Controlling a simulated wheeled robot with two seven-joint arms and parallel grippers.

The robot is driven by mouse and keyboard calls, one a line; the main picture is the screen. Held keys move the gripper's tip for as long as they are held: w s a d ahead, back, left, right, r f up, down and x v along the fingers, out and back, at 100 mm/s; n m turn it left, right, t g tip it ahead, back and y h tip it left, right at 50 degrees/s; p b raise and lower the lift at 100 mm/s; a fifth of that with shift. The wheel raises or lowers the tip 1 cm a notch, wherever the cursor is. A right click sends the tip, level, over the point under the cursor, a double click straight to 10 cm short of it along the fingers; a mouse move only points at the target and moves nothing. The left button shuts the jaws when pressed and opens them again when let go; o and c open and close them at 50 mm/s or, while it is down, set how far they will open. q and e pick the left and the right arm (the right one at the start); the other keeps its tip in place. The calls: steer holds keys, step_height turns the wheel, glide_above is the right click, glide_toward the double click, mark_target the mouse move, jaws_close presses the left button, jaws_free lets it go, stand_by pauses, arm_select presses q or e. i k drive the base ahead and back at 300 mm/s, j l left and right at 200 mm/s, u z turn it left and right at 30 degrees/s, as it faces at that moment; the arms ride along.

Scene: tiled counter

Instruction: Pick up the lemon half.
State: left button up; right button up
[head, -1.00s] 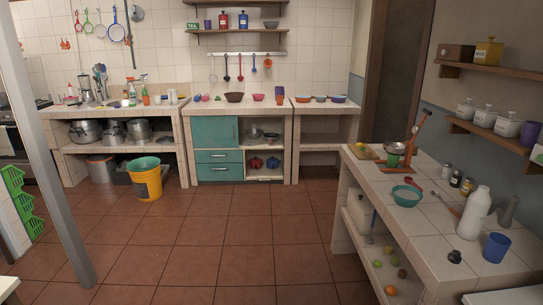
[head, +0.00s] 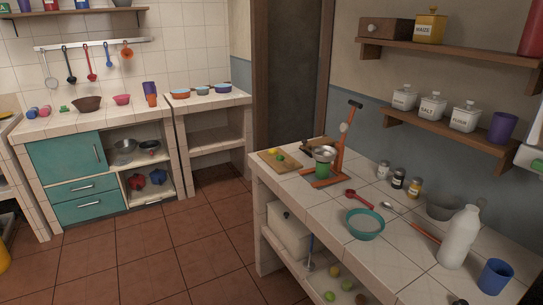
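A small yellow piece that looks like the lemon half (head: 273,151) lies on a wooden cutting board (head: 268,164) at the far left end of the tiled counter (head: 310,205) on the right. It is too small to tell its cut face. Small green pieces (head: 281,157) lie beside it on the board. Neither of my grippers is in view.
An orange press (head: 338,160) with a metal bowl stands right of the board. A teal bowl (head: 365,226), red scoop (head: 358,198), jars (head: 398,178), white bottle (head: 459,238) and blue cup (head: 494,277) share the counter. Open tiled floor (head: 170,265) lies left of it.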

mark_target(273, 152)
steer(key=i+j+z, duration=0.1)
steer(key=z, duration=0.85)
steer(key=i+j+z, duration=0.1)
steer(key=j+z, duration=0.4)
steer(key=j, duration=0.25)
steer(key=j+z, duration=0.45)
steer(key=j, duration=0.3)
steer(key=k+j+z, duration=0.15)
steer(key=j+z, duration=0.35)
steer(key=j, duration=0.2)
